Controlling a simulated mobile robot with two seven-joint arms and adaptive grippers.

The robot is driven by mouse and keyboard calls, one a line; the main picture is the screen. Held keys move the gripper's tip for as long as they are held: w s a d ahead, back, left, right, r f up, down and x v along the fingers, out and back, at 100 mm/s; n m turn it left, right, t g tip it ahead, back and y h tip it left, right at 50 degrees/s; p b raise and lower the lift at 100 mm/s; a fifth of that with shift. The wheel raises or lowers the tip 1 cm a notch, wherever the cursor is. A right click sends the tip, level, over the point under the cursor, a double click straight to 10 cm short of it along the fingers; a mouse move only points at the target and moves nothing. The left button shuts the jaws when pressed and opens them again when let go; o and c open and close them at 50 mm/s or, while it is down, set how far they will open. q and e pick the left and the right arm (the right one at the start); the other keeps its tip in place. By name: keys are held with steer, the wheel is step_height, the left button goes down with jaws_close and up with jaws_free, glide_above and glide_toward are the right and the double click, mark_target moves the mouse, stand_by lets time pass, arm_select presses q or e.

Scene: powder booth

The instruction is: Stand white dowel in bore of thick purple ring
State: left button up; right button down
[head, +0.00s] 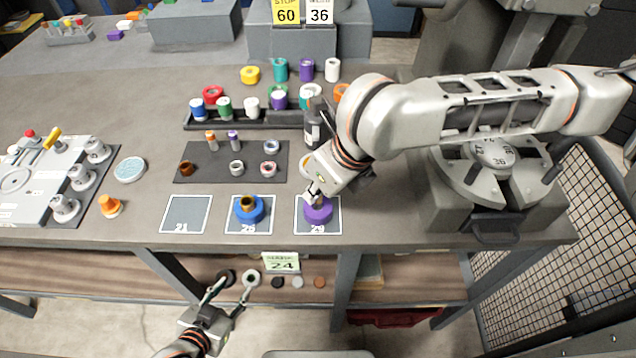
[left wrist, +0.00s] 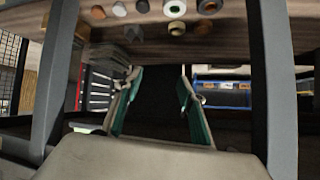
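The thick purple ring (head: 318,212) lies on the rightmost numbered mat (head: 303,229) near the table's front edge. My right gripper (head: 314,198) points down directly over the ring, its tips at or just above the ring's top. The gripper and wrist cover the ring's bore, and I cannot make out a white dowel there or whether the fingers are shut. My left gripper (head: 232,285) is open and empty, low in front of the table. Its spread fingers also show in the left wrist view (left wrist: 158,95), with nothing between them.
A blue ring with a brass-coloured piece (head: 248,208) sits on the middle mat; the left mat (head: 185,214) is empty. A dark tray (head: 190,125) holds coloured cylinders behind a grey mat with small parts (head: 205,161). Small discs (head: 298,282) lie on the lower shelf.

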steer(key=shift+f, duration=0.55)
arm_select(q)
steer(key=shift+w+d+r+h, duration=0.3)
steer(key=shift+w+d+r, duration=0.15)
steer(key=shift+d, duration=0.15)
arm_select(e)
steer(key=shift+f, duration=0.15)
arm_select(q)
steer(key=shift+w+r, duration=0.15)
arm_select(e)
steer(key=shift+f, duration=0.5)
steer(key=c, duration=1.9)
jaws_free()
steer(key=v, duration=1.2)
steer(key=shift+s+f, duration=0.1)
